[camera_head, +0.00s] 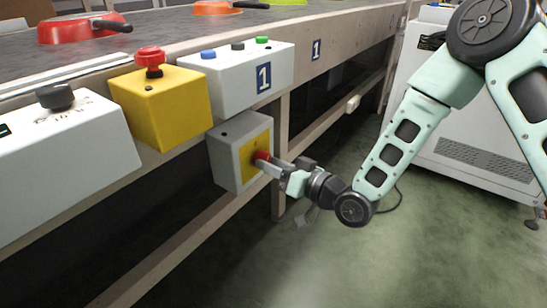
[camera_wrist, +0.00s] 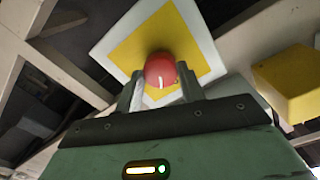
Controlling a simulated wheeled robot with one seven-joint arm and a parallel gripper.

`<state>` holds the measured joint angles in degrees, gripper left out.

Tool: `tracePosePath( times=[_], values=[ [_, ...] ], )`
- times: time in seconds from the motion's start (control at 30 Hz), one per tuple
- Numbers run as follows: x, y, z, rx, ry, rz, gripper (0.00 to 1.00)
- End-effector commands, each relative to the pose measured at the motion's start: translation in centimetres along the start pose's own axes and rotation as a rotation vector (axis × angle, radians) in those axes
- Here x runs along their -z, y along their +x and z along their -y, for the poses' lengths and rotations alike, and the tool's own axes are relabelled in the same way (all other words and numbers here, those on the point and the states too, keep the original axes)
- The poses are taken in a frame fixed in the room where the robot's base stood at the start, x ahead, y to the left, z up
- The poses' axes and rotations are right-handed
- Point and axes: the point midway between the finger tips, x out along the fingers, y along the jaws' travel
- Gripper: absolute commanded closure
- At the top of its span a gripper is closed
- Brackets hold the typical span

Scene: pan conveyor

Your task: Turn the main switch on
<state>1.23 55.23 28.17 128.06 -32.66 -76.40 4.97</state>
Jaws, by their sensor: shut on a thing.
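The main switch is a grey box (camera_head: 225,160) with a yellow face and a red knob (camera_head: 262,157), mounted under the conveyor's edge. In the wrist view its yellow plate (camera_wrist: 133,62) appears tilted, with the round red knob (camera_wrist: 160,70) at its middle. My gripper (camera_head: 266,163) reaches the knob from the right in the head view. Its two fingers (camera_wrist: 160,92) stand on either side of the knob, shut on it. The knob's sides are partly hidden by the fingers, and its on or off position cannot be told.
Above the switch are a yellow box (camera_head: 180,105) with a red button, a white button box (camera_head: 225,78) marked 1 and a white box (camera_head: 60,150) with a black dial. Pans (camera_head: 75,30) lie on the conveyor. A white cabinet (camera_head: 455,150) stands right. The floor between is clear.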

Motion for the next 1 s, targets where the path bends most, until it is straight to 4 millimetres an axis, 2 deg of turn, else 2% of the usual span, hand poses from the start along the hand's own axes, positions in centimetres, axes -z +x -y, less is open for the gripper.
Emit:
tracePosePath(
  times=[0.6,1.0],
  values=[
    [0.28,-0.11,0.15,-0.002,0.583,0.016,0.84],
    [0.14,-0.11,0.13,-0.001,0.849,0.023,0.84]
  ],
)
